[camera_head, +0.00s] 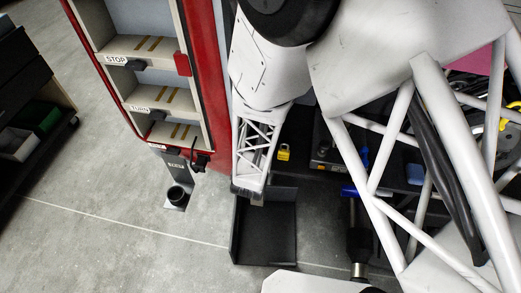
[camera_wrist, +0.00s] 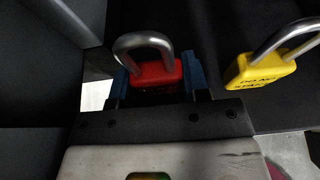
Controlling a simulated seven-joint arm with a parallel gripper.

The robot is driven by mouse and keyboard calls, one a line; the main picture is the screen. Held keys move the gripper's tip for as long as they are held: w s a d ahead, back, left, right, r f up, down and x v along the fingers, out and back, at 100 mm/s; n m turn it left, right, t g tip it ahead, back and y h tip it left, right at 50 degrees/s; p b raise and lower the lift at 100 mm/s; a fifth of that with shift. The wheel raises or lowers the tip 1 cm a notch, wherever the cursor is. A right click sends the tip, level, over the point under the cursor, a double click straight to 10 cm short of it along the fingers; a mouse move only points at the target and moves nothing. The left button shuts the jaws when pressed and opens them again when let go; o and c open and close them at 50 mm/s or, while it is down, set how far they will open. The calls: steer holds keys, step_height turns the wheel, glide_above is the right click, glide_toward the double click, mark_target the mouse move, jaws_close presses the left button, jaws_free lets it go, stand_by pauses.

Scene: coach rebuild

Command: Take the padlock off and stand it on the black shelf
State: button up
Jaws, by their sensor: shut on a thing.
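My gripper (camera_wrist: 156,82) is shut on a red padlock (camera_wrist: 153,76), its blue fingertips on both sides of the body. The padlock's steel shackle points away from my gripper, and I see nothing threaded through it. In the head view my gripper (camera_head: 248,198) is over the back left part of a black shelf-like tray (camera_head: 272,232); the red padlock is hidden there. Dark panels surround the padlock in the wrist view; whether it touches any is unclear. A yellow padlock (camera_wrist: 262,70) with black lettering is to the right, apart from it, also in the head view (camera_head: 284,152).
A red-framed cabinet (camera_head: 222,95) with labelled shelves stands left of my arm. A black surface with tools (camera_head: 325,155) lies right of the yellow padlock. A black cup-like holder (camera_head: 177,196) is at the lower left. Grey floor (camera_head: 110,225) is open there.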

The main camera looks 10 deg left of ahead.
steer(key=shift+s+f, duration=0.15)
steer(key=shift+f, duration=0.3)
steer(key=shift+d+f, duration=0.1)
steer(key=shift+f, duration=0.2)
steer(key=shift+c, duration=0.4)
steer(key=o, duration=1.2)
steer(key=shift+f, duration=0.1)
steer(key=shift+d, duration=0.1)
steer(key=shift+s+d, duration=0.1)
steer(key=shift+s, duration=0.05)
steer(key=shift+c, duration=0.5)
steer(key=shift+o, duration=0.5)
steer(key=shift+s+r, duration=0.2)
steer(key=shift+s, duration=0.3)
steer(key=s+a+r, duration=0.1)
steer(key=s+r, duration=0.3)
steer(key=s, duration=0.1)
steer(key=shift+s, duration=0.3)
